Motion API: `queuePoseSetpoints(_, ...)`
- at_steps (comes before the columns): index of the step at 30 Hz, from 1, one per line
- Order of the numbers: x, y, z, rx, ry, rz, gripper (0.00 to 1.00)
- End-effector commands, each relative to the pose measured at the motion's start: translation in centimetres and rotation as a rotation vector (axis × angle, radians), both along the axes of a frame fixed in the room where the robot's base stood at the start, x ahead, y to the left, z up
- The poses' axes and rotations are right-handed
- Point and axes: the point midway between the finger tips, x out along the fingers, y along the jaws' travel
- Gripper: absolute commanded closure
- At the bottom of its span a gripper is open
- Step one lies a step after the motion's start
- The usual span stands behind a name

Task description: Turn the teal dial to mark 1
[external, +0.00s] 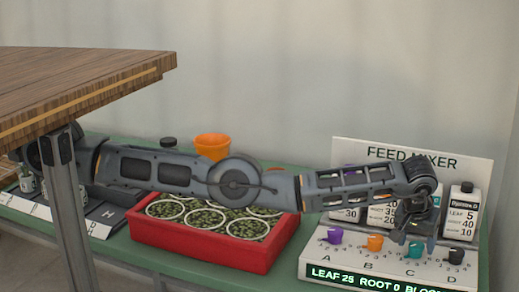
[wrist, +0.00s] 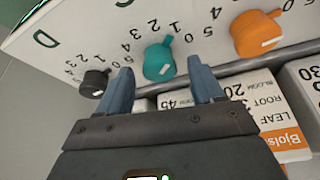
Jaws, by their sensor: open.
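The teal dial (wrist: 158,64) sits on the white sloping panel (wrist: 60,30) of the feed mixer. It also shows low on the panel in the external view (external: 413,250). Its small pointer tip is toward the number marks, but I cannot tell which mark it meets. My gripper (wrist: 162,86) is open, its two blue-grey fingers pointing at the panel, one on each side of the teal dial's near edge in the wrist view. No contact shows. In the external view my gripper (external: 413,230) hangs just above the teal dial.
An orange dial (wrist: 257,33) and a black dial (wrist: 93,83) flank the teal one; a purple dial (external: 334,236) is farther left. Labelled bottles (external: 460,213) stand behind the dials. The display (external: 375,282) reads LEAF 25 ROOT 0. A red tray (external: 205,250) stands left.

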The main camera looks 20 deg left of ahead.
Motion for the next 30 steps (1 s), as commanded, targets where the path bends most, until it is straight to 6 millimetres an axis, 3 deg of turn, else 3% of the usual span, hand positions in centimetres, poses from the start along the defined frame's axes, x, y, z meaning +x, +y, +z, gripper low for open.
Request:
queuePoseSetpoints(5,-0.4,0.0,1.2,-0.002,-0.001,0.001,0.33)
queuePoseSetpoints(18,-2.7,0.6,6.6,-0.001,0.000,0.000,0.33)
queuePoseSetpoints(30,-2.9,0.7,7.1,0.000,0.000,-0.001,0.33)
